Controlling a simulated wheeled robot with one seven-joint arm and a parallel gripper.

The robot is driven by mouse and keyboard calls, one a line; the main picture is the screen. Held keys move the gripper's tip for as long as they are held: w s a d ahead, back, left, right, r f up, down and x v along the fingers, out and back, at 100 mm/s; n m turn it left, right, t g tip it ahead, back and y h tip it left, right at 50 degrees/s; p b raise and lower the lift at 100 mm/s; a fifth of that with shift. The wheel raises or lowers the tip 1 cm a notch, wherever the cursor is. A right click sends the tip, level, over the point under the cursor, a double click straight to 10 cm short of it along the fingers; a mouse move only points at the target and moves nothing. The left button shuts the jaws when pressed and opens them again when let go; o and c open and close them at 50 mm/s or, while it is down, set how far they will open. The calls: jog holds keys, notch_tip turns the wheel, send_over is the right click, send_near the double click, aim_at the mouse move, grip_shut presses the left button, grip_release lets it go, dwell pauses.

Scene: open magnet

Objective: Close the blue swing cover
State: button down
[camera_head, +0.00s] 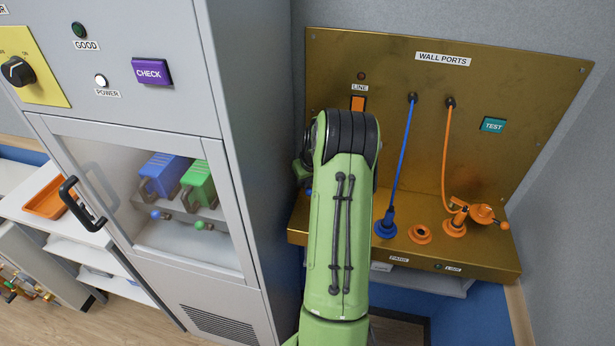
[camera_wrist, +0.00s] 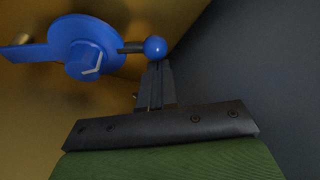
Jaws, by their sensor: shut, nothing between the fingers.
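The blue swing cover (camera_wrist: 88,40) shows in the wrist view as a round disc with a raised hub, seen against the brass panel. A flat blue arm runs left from it towards a brass-coloured pivot. A dark stem on its right ends in a blue ball knob (camera_wrist: 155,47). My gripper (camera_wrist: 159,68) is shut and empty, its fingertips just below the ball knob; I cannot tell whether they touch it. In the head view my green arm hides my gripper and most of the cover; only a small blue bit shows left of the arm.
The brass wall-port panel (camera_head: 470,130) has a ledge with a blue plug (camera_head: 385,223), an open orange port (camera_head: 420,233) and an orange plug (camera_head: 454,225) beside an orange swing cover (camera_head: 483,213). A grey cabinet (camera_head: 250,150) stands close left of my arm. A grey wall bounds the right.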

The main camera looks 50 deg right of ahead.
jog(key=shift+a, duration=0.1)
jog(key=shift+s+a+f+n+b, duration=0.1)
jog(key=shift+s+a+n+b, duration=0.4)
jog(key=shift+s+n+b, duration=0.15)
jog(key=s+a+n+b, duration=0.1)
jog(key=s+n+y+b, duration=0.1)
jog(key=s, duration=0.1)
jog(key=s+a+n+b, duration=0.1)
jog(key=s+n, duration=0.1)
jog(key=shift+s+a+y, duration=0.1)
jog(key=shift+a+y, duration=0.25)
jog(key=shift+y, duration=0.05)
jog(key=s+n, duration=0.1)
jog(key=s, duration=0.1)
jog(key=s+n+y+b, duration=0.1)
jog(key=s+n, duration=0.3)
jog(key=shift+s+a+y+b, duration=0.25)
jog(key=shift+s+y+b, duration=0.05)
jog(key=shift+b, duration=0.1)
jog(key=shift+s+n, duration=0.35)
jog(key=shift+s, duration=0.05)
jog(key=shift+s+d+b, duration=0.25)
jog(key=shift+s+b, duration=0.05)
jog(key=shift+s, duration=0.65)
